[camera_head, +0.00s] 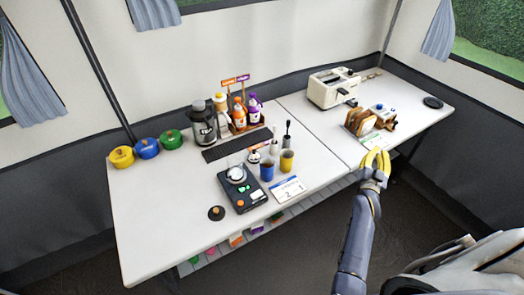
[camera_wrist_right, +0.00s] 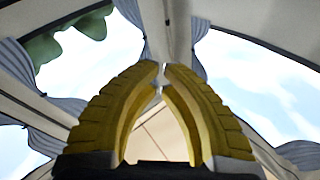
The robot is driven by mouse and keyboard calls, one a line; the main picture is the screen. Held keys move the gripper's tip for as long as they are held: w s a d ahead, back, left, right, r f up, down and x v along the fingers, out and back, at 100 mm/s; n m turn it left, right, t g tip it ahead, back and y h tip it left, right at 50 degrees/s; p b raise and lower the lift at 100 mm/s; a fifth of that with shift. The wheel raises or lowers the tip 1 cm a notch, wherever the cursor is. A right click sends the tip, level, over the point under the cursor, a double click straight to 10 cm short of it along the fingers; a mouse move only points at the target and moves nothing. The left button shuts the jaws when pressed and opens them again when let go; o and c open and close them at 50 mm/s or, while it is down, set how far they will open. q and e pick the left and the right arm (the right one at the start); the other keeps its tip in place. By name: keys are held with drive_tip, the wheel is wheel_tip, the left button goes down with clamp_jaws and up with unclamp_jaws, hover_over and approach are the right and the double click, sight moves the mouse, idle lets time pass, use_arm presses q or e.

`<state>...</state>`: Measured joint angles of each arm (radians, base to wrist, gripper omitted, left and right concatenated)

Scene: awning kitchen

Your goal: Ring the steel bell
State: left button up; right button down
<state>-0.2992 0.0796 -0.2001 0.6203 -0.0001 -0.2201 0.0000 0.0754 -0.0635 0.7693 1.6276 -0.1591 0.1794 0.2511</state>
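A small silver dome with a dark knob, which looks like the steel bell (camera_head: 254,157), stands on the white table in the head view, behind the black device and left of the blue cup. It is too small to be sure. My right gripper (camera_head: 376,158) has yellow fingers and is at the table's front edge, well to the right of the bell and in front of the toast rack. In the right wrist view its fingertips (camera_wrist_right: 163,68) nearly meet, with nothing between them. My left gripper is not in view.
The white table (camera_head: 160,235) holds a black device (camera_head: 243,193) with a shiny round item on it, a blue cup (camera_head: 267,172), a yellow cup (camera_head: 287,161), a number card (camera_head: 288,190), a toast rack (camera_head: 360,123) and a toaster (camera_head: 334,89). The front left is mostly clear.

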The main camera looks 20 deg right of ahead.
drive_tip(key=w+a+r+t+y, duration=0.1)
drive_tip(key=w+a+r+y, duration=0.1)
drive_tip(key=w+r, duration=0.5)
drive_tip(key=w+a+r+y, duration=0.2)
drive_tip(key=w+r, duration=0.2)
drive_tip(key=w, duration=0.8)
drive_tip(key=w+a+r+n+y, duration=0.4)
drive_tip(key=w+a+r+y, duration=0.4)
drive_tip(key=w+r, duration=0.65)
drive_tip(key=n+g+y, duration=0.3)
drive_tip(key=g+y, duration=0.2)
drive_tip(key=g, duration=0.4)
hover_over(254, 151)
drive_tip(key=w, duration=0.2)
wheel_tip(254, 151, down, 20)
drive_tip(key=shift+r, duration=0.25)
drive_tip(key=shift+a, duration=0.1)
drive_tip(key=shift+w+f, duration=0.1)
drive_tip(key=shift+f, duration=4.3)
